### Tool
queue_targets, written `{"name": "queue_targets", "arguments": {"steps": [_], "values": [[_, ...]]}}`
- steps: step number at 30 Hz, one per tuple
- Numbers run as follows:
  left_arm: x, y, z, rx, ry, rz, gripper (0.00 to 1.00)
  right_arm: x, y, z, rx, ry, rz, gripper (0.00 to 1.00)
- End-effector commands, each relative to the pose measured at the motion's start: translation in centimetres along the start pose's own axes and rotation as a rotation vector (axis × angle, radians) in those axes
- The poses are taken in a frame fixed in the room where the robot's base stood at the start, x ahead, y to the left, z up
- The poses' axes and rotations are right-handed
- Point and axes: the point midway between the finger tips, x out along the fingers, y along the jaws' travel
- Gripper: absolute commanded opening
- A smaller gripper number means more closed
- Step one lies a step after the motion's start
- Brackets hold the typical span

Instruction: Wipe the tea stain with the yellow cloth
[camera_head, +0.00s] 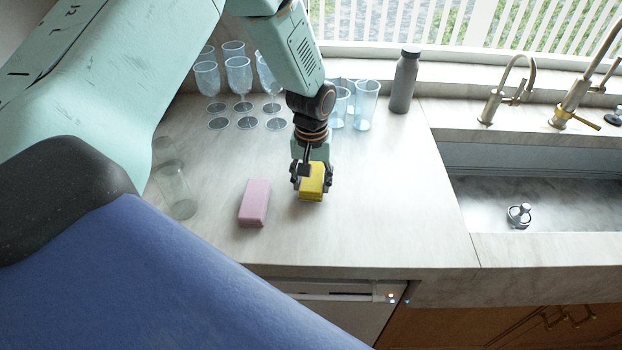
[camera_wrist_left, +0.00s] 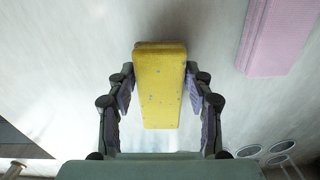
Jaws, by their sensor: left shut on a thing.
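The yellow cloth (camera_head: 312,180) is a folded, block-shaped piece on the pale counter, and it also shows in the left wrist view (camera_wrist_left: 160,85). My left gripper (camera_head: 311,186) comes down over it from behind, with its fingers on both sides of the cloth; in the left wrist view its fingers (camera_wrist_left: 160,100) close on the cloth's sides. I cannot tell whether the cloth touches the counter. No tea stain can be made out; it may be hidden. My right gripper is not in view.
A pink block (camera_head: 255,203) lies just left of the cloth. Several stemmed glasses (camera_head: 239,75), tumblers (camera_head: 366,104) and a grey bottle (camera_head: 404,80) stand behind. A clear glass (camera_head: 176,190) is at the left. The sink (camera_head: 530,205) is at the right; the counter before it is clear.

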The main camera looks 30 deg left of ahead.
Motion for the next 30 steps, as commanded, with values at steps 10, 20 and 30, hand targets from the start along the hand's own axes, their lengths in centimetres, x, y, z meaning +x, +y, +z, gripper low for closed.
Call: {"name": "queue_targets", "arguments": {"steps": [10,20,30], "values": [[-3.4,0.4,0.1,0.004,0.004,0.002,0.00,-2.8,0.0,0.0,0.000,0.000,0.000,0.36],[-6.3,0.8,-0.1,0.009,0.005,0.002,0.00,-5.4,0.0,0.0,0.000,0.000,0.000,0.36],[-6.8,0.9,-0.1,0.010,0.004,0.002,0.00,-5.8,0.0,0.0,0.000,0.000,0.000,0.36]]}}
